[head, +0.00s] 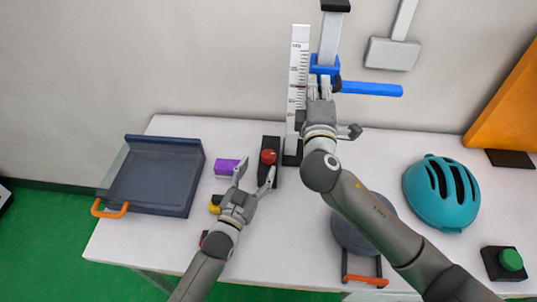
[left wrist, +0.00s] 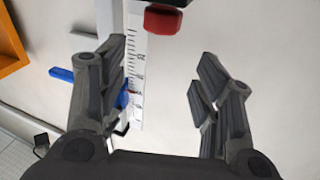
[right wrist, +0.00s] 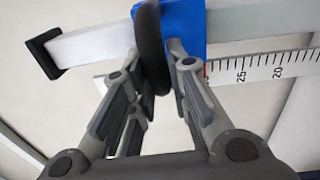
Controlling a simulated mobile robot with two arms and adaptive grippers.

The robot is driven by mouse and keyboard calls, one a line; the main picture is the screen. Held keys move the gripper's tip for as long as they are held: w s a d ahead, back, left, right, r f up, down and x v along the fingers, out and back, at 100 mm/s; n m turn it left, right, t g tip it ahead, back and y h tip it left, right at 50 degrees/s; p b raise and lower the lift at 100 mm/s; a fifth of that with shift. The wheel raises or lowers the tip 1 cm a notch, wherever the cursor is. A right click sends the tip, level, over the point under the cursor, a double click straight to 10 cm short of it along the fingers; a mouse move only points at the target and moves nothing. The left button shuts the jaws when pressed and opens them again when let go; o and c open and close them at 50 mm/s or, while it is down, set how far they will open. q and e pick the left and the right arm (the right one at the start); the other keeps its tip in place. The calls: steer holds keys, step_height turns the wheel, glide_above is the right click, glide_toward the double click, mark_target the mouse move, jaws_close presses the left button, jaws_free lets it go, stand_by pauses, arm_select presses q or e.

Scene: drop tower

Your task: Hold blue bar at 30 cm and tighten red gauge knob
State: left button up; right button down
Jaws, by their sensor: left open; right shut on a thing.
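The blue bar (head: 370,89) sticks out to the right from a blue collar (head: 325,66) on the upright post. The collar also shows in the right wrist view (right wrist: 183,22), its red-marked edge a little beyond the 25 mark. My right gripper (head: 319,84) is shut on a dark rounded part (right wrist: 151,50) beside the collar. The red knob (head: 268,156) sits on a black block beside the ruler's foot. My left gripper (head: 257,172) is open and empty close to the knob; in the left wrist view the red knob (left wrist: 163,20) shows at the top, beyond the fingers.
The white ruler (head: 298,70) stands beside the post. A purple block (head: 227,167) and a yellow thing (head: 214,204) lie near my left gripper. A dark tray (head: 150,185) is at left. A round grey plate (head: 350,236), teal helmet (head: 440,193) and green button (head: 511,259) are at right.

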mark_target(265, 160)
arm_select(q)
steer(key=shift+n+g, duration=0.3)
steer(key=shift+n, duration=0.3)
steer(key=w+d, duration=0.1)
steer(key=w, duration=0.1)
steer(key=w+f, duration=0.1)
steer(key=w, duration=0.2)
steer(key=w+d+f, duration=0.1)
steer(key=w, duration=0.2)
steer(key=shift+d, duration=0.3)
steer(key=shift+c, duration=0.2)
steer(key=c, duration=0.9)
